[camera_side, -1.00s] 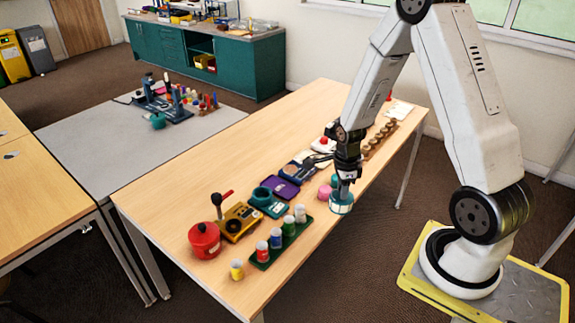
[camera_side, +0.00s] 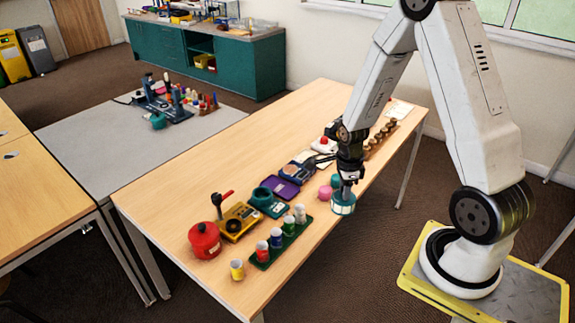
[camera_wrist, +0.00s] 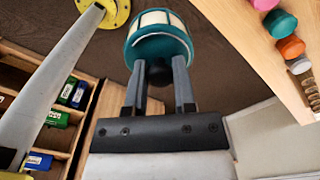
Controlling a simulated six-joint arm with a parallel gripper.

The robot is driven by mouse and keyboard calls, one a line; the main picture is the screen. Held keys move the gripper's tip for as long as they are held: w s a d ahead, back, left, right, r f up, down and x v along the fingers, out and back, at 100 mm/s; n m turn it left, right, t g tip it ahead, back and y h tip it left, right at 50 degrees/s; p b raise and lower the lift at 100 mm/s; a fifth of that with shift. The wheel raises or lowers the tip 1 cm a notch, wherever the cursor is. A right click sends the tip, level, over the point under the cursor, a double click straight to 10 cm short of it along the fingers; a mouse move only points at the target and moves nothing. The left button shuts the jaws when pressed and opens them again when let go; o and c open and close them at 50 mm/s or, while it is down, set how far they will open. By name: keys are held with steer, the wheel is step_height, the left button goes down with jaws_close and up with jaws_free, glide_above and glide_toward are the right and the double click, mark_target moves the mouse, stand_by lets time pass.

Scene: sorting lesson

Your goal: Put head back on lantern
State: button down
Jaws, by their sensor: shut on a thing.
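The lantern head (camera_side: 343,205) is a short teal drum with cream panels. It also shows in the wrist view (camera_wrist: 160,32), where both fingers close on a dark knob at its teal end. My gripper (camera_side: 346,187) points down, shut on this knob, and holds the head near the table's right edge; it shows in the wrist view too (camera_wrist: 158,76). A teal piece with a round opening (camera_side: 268,201) stands on the table to the left; I cannot tell whether it is the lantern's body.
Pink and teal round pieces (camera_side: 325,192) stand just left of the held head. A green rack with several colored cups (camera_side: 289,231), a red pot (camera_side: 204,241) and a yellow device (camera_side: 240,220) are at the front. The far left part of the table (camera_side: 240,150) is clear.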

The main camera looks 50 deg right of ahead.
steer(key=w+a+n, duration=0.3)
steer(key=w+n, duration=0.3)
steer(key=w, duration=2.1)
steer(key=shift+w+f+t, duration=0.15)
steer(key=shift+f+t, duration=0.15)
steer(key=shift+f, duration=0.1)
steer(key=shift+a+f, duration=0.1)
steer(key=shift+f, duration=0.1)
steer(key=shift+f, duration=3)
steer(key=shift+f, duration=0.15)
jaws_free()
